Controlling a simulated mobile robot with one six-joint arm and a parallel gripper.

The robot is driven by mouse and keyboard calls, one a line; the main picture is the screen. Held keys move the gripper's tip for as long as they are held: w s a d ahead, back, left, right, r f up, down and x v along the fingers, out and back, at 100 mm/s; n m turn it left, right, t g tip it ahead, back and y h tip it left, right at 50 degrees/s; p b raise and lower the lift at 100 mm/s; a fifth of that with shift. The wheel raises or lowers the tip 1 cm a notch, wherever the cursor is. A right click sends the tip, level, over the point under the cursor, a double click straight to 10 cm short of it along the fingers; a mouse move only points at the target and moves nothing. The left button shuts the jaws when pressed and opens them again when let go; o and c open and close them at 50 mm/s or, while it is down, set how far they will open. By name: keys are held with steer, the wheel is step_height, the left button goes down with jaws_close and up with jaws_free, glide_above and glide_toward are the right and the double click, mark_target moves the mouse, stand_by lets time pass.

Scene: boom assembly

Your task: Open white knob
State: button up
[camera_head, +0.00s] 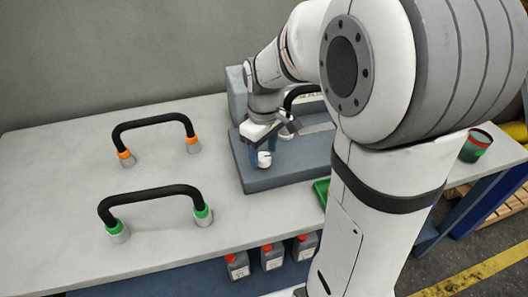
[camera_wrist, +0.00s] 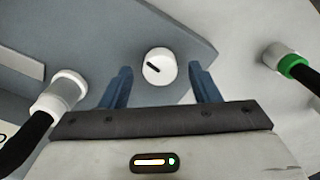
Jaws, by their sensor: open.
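The white knob (camera_wrist: 159,67) is round with a dark slot mark on its face. In the wrist view it sits between and just beyond the two blue fingers of my gripper (camera_wrist: 160,88), with a gap on each side. The gripper is open and empty. In the head view the white knob (camera_head: 264,159) is on the blue-grey panel, and my gripper (camera_head: 264,146) is right at it. Whether the fingers reach down around the knob is not clear.
A black hose with white ends (camera_wrist: 62,92) lies left of the knob on the panel (camera_head: 255,182). An orange-collared hose (camera_head: 155,120) and a green-collared hose (camera_head: 150,192) arch over the table. Grey bottles (camera_head: 272,258) stand below. The table's left part (camera_head: 60,190) is clear.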

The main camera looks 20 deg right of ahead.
mark_target(264, 156)
step_height(264, 156, up, 7)
steer(key=shift+f, duration=0.15)
stand_by(0.4)
steer(key=s+m+t+p, duration=0.2)
steer(key=s+m, duration=0.5)
steer(key=s, duration=0.7)
steer(key=shift+t+p, duration=0.3)
steer(key=shift+p, duration=0.3)
steer(key=shift+s+d, duration=0.1)
steer(key=shift+c, duration=0.4)
